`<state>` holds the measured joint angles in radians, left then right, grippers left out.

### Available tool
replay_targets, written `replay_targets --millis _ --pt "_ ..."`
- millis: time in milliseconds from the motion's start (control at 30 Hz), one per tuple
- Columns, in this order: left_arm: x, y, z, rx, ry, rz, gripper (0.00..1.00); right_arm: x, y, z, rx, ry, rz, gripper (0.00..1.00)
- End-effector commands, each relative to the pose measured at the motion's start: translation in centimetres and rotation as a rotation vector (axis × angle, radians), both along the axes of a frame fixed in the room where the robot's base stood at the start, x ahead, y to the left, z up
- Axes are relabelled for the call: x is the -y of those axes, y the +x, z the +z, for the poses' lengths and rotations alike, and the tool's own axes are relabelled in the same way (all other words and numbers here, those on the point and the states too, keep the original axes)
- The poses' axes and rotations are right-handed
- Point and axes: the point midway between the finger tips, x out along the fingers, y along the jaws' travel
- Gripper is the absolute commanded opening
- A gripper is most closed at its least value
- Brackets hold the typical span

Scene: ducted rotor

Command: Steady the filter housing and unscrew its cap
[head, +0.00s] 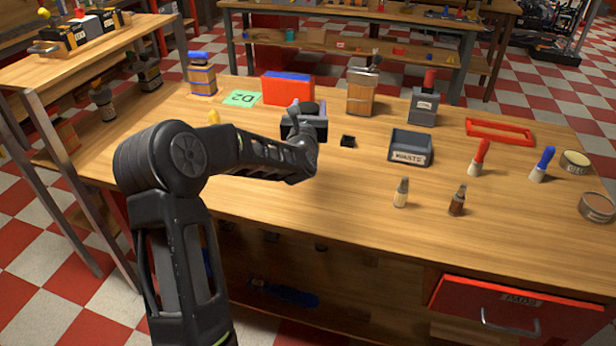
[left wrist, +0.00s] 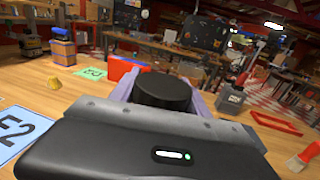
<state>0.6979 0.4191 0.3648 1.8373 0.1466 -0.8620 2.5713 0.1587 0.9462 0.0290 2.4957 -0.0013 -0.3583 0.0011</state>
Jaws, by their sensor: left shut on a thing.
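The filter housing is largely hidden by my left gripper (head: 304,124). Its round black cap (left wrist: 163,92) shows between the two grey-purple fingers in the left wrist view, and the dark top also shows in the head view. My left gripper is shut around the housing, which looks upright at the middle of the workbench. The cap appears to be on top; I cannot tell how tightly it sits. My right gripper is not in view.
A red and blue box (head: 288,90) and a wooden canister (head: 361,95) stand behind. The front left of the bench is clear.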

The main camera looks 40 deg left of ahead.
Motion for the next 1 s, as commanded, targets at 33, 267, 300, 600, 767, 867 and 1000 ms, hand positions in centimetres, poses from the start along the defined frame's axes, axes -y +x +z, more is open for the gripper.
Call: replay_targets --millis 33,267,300,600,767,867,1000 --pt "0.0 0.0 0.0 0.002 0.001 0.0 0.0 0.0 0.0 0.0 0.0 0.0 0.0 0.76" --pt "0.1 0.1 -3.3 -0.002 0.0 -0.002 0.0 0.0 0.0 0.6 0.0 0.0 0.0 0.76" --pt "0.1 0.1 -4.0 -0.002 -0.001 -0.001 0.0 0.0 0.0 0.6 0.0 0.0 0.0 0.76" --pt "0.0 0.1 -6.1 0.003 0.002 0.0 0.0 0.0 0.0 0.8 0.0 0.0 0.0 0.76" --pt "0.0 0.0 -6.2 0.003 0.002 0.0 0.0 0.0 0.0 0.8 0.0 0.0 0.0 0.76" --pt "0.0 0.0 -6.7 0.001 0.002 0.0 0.0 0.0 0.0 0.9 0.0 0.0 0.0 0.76" --pt "0.1 0.0 -8.8 0.0 -0.001 -0.001 0.0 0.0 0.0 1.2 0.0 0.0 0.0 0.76"
